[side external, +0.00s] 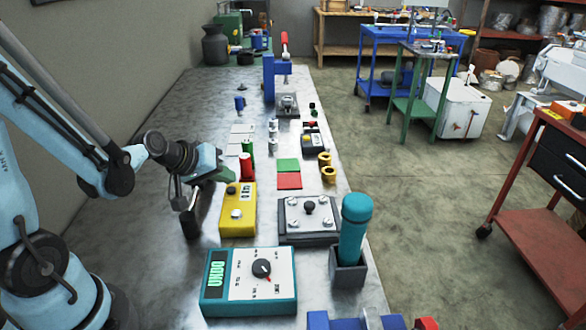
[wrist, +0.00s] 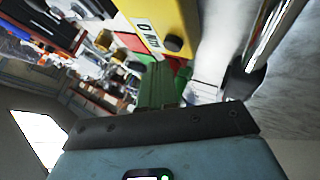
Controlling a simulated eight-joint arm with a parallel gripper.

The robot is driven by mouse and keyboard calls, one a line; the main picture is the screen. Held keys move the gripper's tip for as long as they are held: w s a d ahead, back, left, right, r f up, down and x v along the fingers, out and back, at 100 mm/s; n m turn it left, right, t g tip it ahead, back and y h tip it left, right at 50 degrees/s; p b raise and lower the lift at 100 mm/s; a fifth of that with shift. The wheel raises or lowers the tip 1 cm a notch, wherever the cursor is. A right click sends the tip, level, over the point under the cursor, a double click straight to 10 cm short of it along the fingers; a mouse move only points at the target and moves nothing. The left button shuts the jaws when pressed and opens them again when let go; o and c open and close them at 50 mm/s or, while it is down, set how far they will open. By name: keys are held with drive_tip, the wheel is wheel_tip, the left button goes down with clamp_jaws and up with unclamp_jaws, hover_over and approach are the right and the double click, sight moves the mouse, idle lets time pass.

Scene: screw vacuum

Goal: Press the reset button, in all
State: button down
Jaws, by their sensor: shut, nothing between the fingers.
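A yellow box (side external: 238,222) stands on the metal bench, with a dark round button (side external: 232,188) near its far end and a pale display or label nearer the camera. The yellow box (wrist: 160,14) fills the top of the wrist view, with a dark round button (wrist: 174,44) and a white label. I cannot read a reset mark on it. My gripper (side external: 228,177) is shut and empty, its green fingers beside the box's far end, close to the dark button. In the wrist view, my gripper (wrist: 157,80) points just below that button; whether it touches is unclear.
A teal meter (side external: 248,282) stands nearer the camera. A grey screw plate (side external: 308,218) and a teal-handled tool (side external: 355,225) in a holder are right of the box. Red and green cylinders (side external: 246,166) stand just behind it. Bare bench lies to the left.

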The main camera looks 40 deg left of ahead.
drive_tip(key=shift+r, duration=0.1)
drive_tip(key=shift+r, duration=2.4)
drive_tip(key=s+d+r+m+g, duration=0.2)
drive_tip(key=s+d+r+m, duration=0.1)
drive_tip(key=s+d+m, duration=0.4)
drive_tip(key=shift+s+d+m, duration=0.35)
drive_tip(key=shift+d+m, duration=0.35)
drive_tip(key=shift+d, duration=0.2)
